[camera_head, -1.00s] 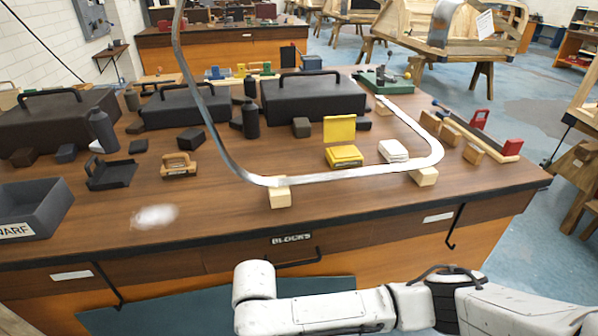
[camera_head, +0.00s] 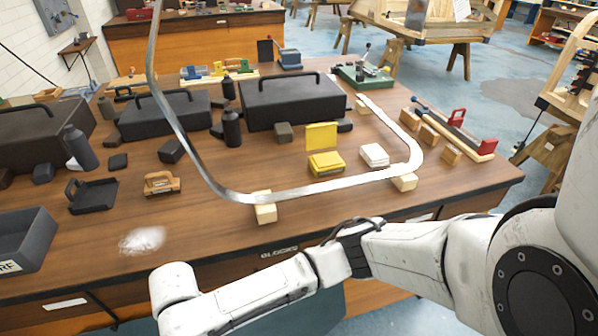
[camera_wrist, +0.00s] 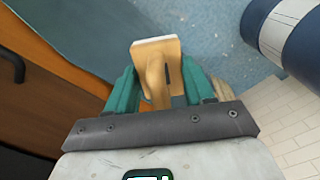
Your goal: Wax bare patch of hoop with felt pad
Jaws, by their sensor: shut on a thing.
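The hoop (camera_head: 306,186), a bent metal strip, rests on pale wooden blocks on the bench. Its right and front parts look bright and whitish; its left part is greyer and rises out of the picture. I cannot tell for certain which stretch is the bare patch. My gripper (camera_wrist: 158,88) shows in the wrist view, its teal fingers shut on the wooden handle of the felt pad (camera_wrist: 155,43), whose pale face edge points away from me. Floor and bench front lie beyond it. The head view shows my arm before the bench, apart from the hoop; the gripper is not visible there.
An open yellow tin (camera_head: 326,163) and a folded white cloth (camera_head: 374,155) lie inside the hoop's bend. Black cases (camera_head: 291,103) and dark bottles (camera_head: 232,127) stand behind. A white smear (camera_head: 142,240) marks clear bench at front left. A red-ended clamp (camera_head: 487,146) lies right.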

